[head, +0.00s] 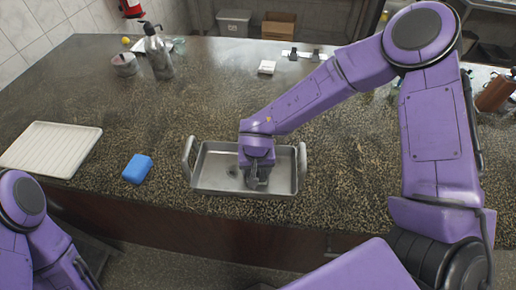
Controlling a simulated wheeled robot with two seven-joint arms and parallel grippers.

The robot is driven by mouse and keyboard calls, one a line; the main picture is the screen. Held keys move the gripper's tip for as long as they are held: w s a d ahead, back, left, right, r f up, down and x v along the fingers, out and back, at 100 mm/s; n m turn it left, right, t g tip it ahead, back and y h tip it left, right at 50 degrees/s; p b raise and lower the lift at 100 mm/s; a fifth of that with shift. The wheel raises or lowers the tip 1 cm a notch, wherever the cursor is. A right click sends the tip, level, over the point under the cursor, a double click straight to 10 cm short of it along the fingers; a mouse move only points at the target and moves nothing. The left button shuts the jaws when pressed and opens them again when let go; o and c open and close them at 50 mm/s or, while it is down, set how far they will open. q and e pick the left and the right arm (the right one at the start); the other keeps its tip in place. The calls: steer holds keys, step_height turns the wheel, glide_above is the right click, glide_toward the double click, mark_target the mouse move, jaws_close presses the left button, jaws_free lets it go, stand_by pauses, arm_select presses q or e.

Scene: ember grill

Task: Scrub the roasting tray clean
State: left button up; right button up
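The roasting tray (215,180) is a grey metal pan with a raised handle at each short end. It lies on the counter near its front edge. A small dark spot (232,172) shows on the tray's floor. My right gripper (257,182) points down into the tray, right of the spot, and hides part of the floor. Whether its fingers are open, or hold anything, cannot be made out. A blue sponge-like block (137,169) lies on the counter left of the tray, apart from it. My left arm shows at the lower left, its gripper out of view.
A white ribbed board (50,150) lies at the left of the counter (160,110). A grey bottle (157,52) and a small metal pot (124,64) stand at the back left. A small white item (267,67) lies behind the tray. The counter between is clear.

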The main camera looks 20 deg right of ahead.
step_height(320, 180, up, 3)
steer(key=shift+f+p, duration=0.1)
steer(key=shift+p, duration=0.25)
steer(key=shift+r+p, duration=0.2)
steer(key=shift+p, duration=0.15)
steer(key=shift+r, duration=0.2)
steer(key=shift+w+a+r, duration=0.1)
steer(key=shift+w+r, duration=0.05)
steer(key=shift+r, duration=0.45)
arm_select(q)
steer(key=shift+s+a+r, duration=0.15)
steer(key=shift+s+r, duration=0.05)
steer(key=shift+r, duration=0.85)
arm_select(e)
steer(key=shift+r, duration=1.65)
